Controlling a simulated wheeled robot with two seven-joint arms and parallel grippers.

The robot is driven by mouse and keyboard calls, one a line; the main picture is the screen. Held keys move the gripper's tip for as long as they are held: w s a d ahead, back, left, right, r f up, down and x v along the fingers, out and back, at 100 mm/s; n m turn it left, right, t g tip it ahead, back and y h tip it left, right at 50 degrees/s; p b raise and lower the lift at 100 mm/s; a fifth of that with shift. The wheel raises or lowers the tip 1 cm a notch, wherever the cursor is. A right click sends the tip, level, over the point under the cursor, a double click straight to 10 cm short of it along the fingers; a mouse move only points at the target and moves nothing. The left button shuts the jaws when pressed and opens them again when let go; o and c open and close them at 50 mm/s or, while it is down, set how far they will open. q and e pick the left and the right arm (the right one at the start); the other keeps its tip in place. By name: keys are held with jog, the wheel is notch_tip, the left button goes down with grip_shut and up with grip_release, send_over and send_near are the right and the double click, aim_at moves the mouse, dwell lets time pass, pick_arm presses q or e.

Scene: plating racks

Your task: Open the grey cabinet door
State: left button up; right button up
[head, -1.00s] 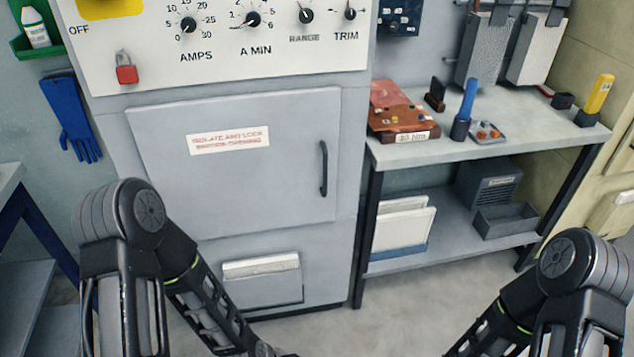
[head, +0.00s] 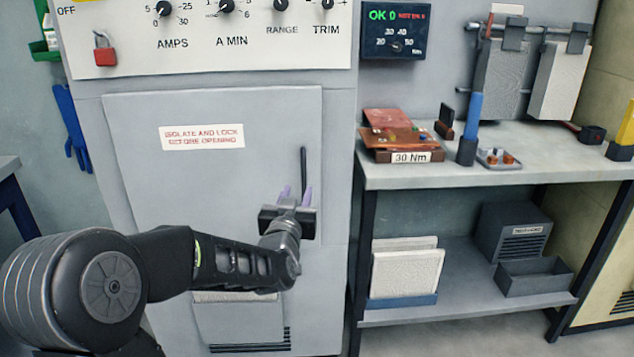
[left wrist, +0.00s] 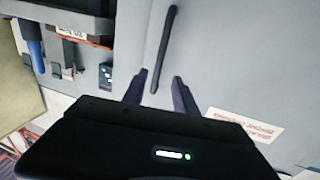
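The grey cabinet door (head: 215,190) is shut, with a warning label (head: 202,136) on it. Its dark vertical handle (head: 303,170) is near the door's right edge. My left gripper (head: 295,193) is in front of the handle's lower part, which it partly hides. In the left wrist view the two fingers (left wrist: 158,88) are spread apart and empty. The handle (left wrist: 164,48) lies beyond the fingertips, roughly in line with the gap between them, and appears apart from them. My right gripper is not in view.
A red padlock (head: 104,50) hangs on the control panel above the door. A grey bench (head: 390,180) stands to the right, holding a red-brown box (head: 400,140) and a blue-handled tool (head: 470,130). Floor shows below the bench.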

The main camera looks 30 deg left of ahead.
aim_at(304, 180)
pick_arm(q)
jog(key=shift+x, duration=3.95)
jog(key=shift+d, duration=0.1)
jog(key=shift+c, duration=0.2)
grip_shut()
